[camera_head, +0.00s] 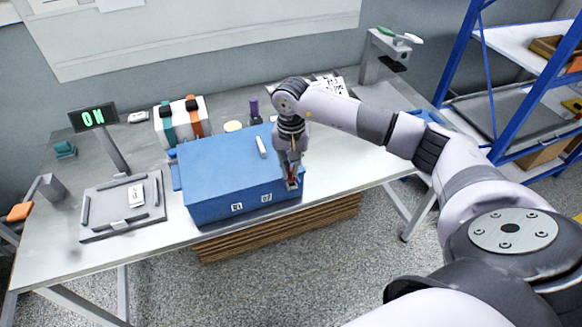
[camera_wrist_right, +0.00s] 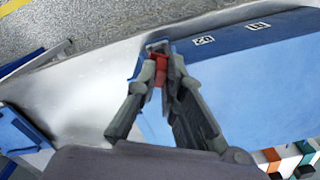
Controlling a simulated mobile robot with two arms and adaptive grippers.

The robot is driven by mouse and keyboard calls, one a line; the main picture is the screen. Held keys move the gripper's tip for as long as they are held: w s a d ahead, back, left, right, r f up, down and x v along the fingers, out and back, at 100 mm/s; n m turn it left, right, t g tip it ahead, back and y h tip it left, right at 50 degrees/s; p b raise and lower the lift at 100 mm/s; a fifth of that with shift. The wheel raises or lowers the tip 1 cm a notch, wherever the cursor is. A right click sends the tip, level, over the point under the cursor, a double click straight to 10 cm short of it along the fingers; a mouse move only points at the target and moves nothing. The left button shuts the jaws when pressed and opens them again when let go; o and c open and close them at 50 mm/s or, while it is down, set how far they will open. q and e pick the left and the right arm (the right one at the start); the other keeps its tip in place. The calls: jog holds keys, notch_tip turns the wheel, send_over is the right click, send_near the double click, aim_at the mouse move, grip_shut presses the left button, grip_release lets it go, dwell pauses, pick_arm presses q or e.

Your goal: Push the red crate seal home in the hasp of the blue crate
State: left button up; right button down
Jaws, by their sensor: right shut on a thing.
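The blue crate (camera_head: 225,172) stands on the grey workbench with its lid closed. My right gripper (camera_head: 291,180) reaches down at the crate's right front corner. It is shut on the red crate seal (camera_wrist_right: 158,72), which shows between the fingertips (camera_wrist_right: 164,76) in the right wrist view. A grey metal piece, seemingly the hasp (camera_wrist_right: 157,46), sits just past the seal at the crate's edge. The fingers hide part of both, so I cannot tell how deep the seal sits. My left gripper is not in view.
A grey tray (camera_head: 97,224) and an ON display (camera_head: 93,118) stand left of the crate. Strap reels (camera_head: 181,118) and a purple-capped bottle (camera_head: 255,110) stand behind it. A blue shelf rack (camera_head: 462,58) is at the right. The bench (camera_head: 350,150) right of the crate is mostly clear.

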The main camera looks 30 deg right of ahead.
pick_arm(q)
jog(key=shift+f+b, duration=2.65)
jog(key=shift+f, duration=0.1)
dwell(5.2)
